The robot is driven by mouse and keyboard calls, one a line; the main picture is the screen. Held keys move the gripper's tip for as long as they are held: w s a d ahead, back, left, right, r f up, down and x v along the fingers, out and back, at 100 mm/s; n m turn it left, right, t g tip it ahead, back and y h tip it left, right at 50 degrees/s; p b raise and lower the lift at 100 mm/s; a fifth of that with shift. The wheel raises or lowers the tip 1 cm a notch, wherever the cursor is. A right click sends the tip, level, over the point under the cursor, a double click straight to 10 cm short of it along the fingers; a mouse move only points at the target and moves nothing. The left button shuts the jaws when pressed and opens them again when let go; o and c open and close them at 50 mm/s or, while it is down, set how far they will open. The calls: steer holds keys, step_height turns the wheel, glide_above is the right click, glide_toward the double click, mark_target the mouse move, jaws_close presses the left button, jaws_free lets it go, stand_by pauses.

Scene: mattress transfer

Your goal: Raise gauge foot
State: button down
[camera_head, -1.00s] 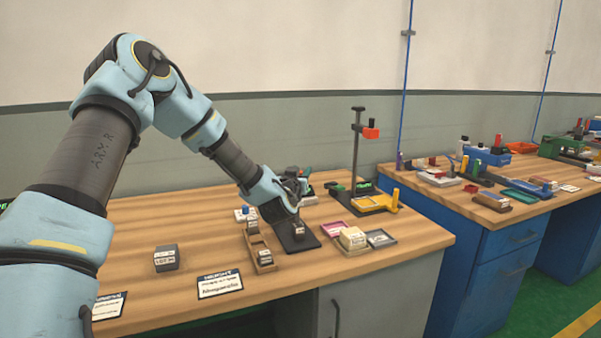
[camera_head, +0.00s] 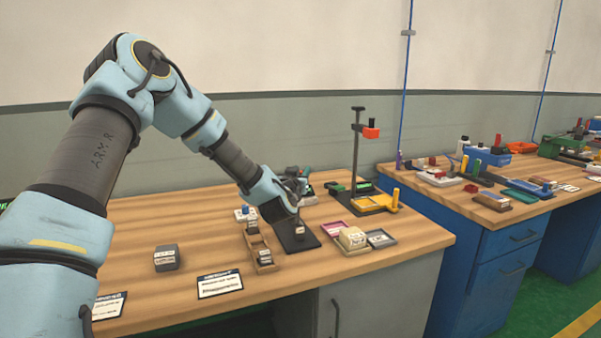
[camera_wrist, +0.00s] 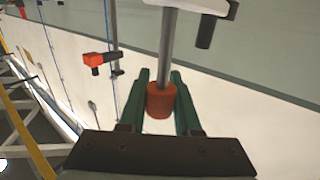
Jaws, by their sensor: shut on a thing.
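In the wrist view, the gauge foot (camera_wrist: 161,100) is an orange-red cylinder at the end of a grey rod (camera_wrist: 168,45). The two green fingers of my gripper (camera_wrist: 160,76) stand on either side of it and are shut on it. In the head view, my wrist hides most of the gripper and the foot. There, my wrist is over a dark plate (camera_head: 291,246) with a small labelled block (camera_head: 299,232) on it.
A wooden tray (camera_head: 252,246) with small blocks lies left of the dark plate. A grey block (camera_head: 166,258) stands further left. Shallow trays (camera_head: 381,239) and a tall dark stand (camera_head: 356,150) with a red piece are to the right.

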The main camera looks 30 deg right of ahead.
stand_by(0.4)
steer(key=shift+r, duration=1.65)
steer(key=c, duration=0.6)
jaws_free()
steer(key=b+v, duration=0.3)
steer(key=v, duration=0.7)
steer(key=shift+s+a, duration=0.25)
steer(key=shift+s, duration=0.05)
